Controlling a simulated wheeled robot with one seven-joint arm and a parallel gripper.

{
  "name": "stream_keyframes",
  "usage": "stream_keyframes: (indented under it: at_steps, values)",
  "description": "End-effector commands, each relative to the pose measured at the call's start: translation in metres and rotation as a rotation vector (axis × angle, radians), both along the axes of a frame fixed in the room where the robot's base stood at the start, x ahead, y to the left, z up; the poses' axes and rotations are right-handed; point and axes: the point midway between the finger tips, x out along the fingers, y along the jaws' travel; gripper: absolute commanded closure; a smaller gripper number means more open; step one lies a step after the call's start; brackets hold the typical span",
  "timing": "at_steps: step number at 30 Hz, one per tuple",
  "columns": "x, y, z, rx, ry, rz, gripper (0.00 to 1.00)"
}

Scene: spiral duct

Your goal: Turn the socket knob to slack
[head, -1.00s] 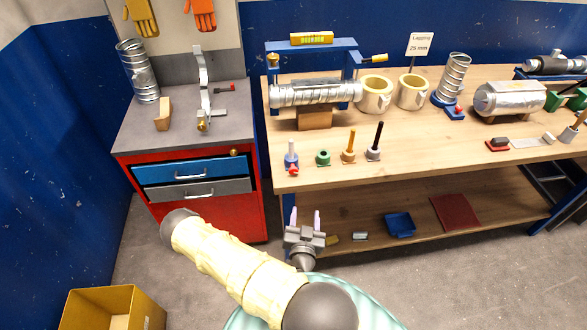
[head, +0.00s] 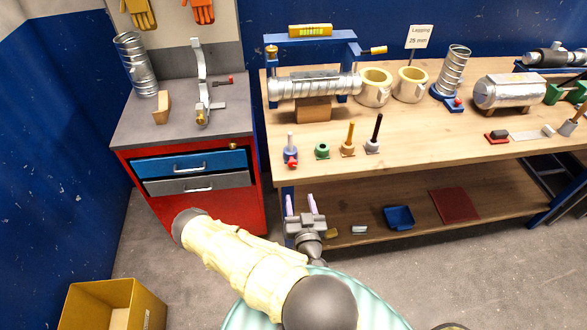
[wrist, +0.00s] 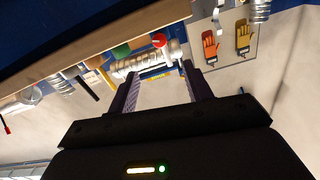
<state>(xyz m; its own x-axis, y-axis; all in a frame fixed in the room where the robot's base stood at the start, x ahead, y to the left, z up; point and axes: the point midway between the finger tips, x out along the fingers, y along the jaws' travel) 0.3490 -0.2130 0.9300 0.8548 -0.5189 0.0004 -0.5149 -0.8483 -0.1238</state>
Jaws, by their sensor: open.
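Two blue sockets with a red knob are in the head view; I cannot tell which is meant. One blue socket (head: 291,153) stands at the bench's front left edge with a white peg upright in it, and its red knob (head: 292,164) faces the front. The other blue socket (head: 446,97) holds an upright spiral duct (head: 455,68) and has a red knob (head: 457,102) too. My gripper (head: 301,202) is open and empty, below and in front of the bench edge, under the near socket. The wrist view shows its fingers (wrist: 161,72) apart, with a red knob (wrist: 159,40) beyond them.
A green socket (head: 322,150), an orange-handled tool (head: 348,140) and a black-handled tool (head: 374,135) stand in a row beside the near socket. Behind is a blue frame (head: 315,43) over a horizontal duct (head: 315,85). The wooden bench top (head: 430,140) is bare right of the row.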

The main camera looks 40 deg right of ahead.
Motion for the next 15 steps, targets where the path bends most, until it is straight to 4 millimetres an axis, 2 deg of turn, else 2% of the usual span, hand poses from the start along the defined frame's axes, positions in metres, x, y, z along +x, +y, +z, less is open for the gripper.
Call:
stream_keyframes:
  at_steps: [7, 15]
  values:
    - [0.028, -0.019, 0.001, 0.001, -0.007, -0.004, 0.5]
    - [0.069, -0.043, 0.003, 0.001, -0.005, -0.002, 0.5]
